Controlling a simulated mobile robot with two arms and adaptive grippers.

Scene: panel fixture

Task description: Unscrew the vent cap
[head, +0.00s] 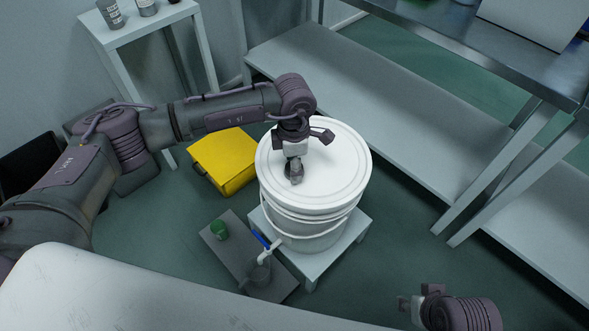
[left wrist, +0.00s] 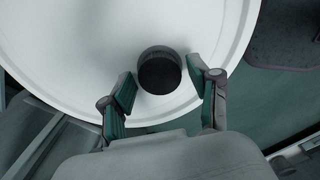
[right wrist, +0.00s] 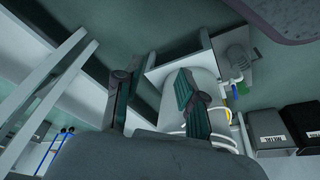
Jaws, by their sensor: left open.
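The vent cap (left wrist: 159,71) is a dark round knob with a ridged side on the white bucket lid (left wrist: 60,35). In the head view the white bucket (head: 305,235) stands upright on a small stool, and my left gripper (head: 295,172) is over its lid, hiding the cap. In the left wrist view my left gripper (left wrist: 165,90) is open, with one finger on each side of the cap and a gap to each. My right gripper (head: 405,305) is low at the bottom right, away from the bucket. In the right wrist view its fingers (right wrist: 155,85) are spread apart with nothing between them.
A yellow case (head: 222,160) lies on the floor left of the bucket. A metal shelf (head: 400,120) runs along the right.

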